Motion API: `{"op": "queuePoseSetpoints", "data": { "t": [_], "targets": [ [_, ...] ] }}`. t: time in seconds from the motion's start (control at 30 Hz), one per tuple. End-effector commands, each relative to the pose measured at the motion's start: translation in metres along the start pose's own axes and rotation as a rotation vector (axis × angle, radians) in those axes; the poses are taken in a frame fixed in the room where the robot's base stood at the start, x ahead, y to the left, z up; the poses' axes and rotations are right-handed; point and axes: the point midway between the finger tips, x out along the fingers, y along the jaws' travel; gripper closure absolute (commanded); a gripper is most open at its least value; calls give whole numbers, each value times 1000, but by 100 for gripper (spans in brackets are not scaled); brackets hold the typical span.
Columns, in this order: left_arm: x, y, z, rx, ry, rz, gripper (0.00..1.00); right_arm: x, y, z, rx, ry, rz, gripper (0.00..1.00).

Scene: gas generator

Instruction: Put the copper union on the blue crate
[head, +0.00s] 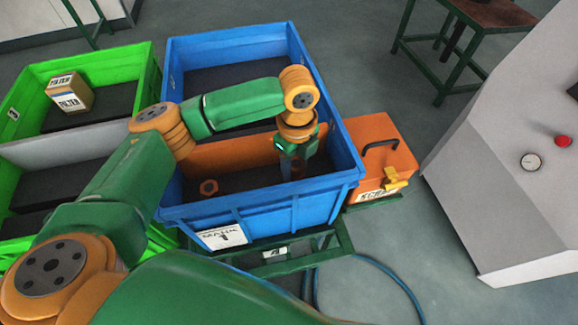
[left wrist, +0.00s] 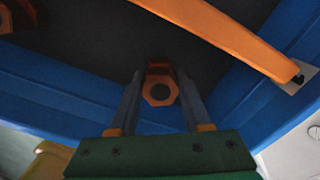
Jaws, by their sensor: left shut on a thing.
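The blue crate (head: 262,204) stands in the middle of the head view, with a dark floor and an orange divider (head: 230,153). My left gripper (head: 293,168) points down inside its near right compartment. In the left wrist view, my left gripper (left wrist: 160,98) is shut on a copper union (left wrist: 150,94), an orange six-sided piece with a round hole. The crate's dark floor lies behind it; I cannot tell whether the union touches it. Another copper union (head: 208,187) lies on the floor of the near compartment, apart from the gripper. My right gripper is not in view.
A green crate (head: 148,75) with a filter box (head: 69,92) stands left of the blue crate. An orange case (head: 372,135) with a black handle adjoins its right side. A grey console (head: 505,170) stands farther right. The crate walls surround my left gripper closely.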

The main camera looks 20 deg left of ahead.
Motion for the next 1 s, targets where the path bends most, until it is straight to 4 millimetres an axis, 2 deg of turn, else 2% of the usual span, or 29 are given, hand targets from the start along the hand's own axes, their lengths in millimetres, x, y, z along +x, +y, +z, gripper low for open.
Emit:
{"op": "queuePoseSetpoints", "data": {
  "t": [0.13,0.47,0.5,0.57,0.6,0.87,0.97,1.0],
  "targets": [
    [21,0,0,-1,0,1,100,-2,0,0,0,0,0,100],
    [25,0,0,-2,1,0,100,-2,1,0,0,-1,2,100],
    [24,0,0,-2,1,0,41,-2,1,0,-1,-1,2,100],
    [24,0,0,-2,1,0,25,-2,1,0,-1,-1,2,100],
    [24,0,0,-2,1,0,22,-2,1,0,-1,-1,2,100],
    [23,0,0,-2,0,-1,22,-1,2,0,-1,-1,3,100],
    [12,-1,0,-2,0,-3,22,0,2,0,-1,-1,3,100],
    [3,-1,0,-2,0,-5,22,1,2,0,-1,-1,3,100]
  ]
}}
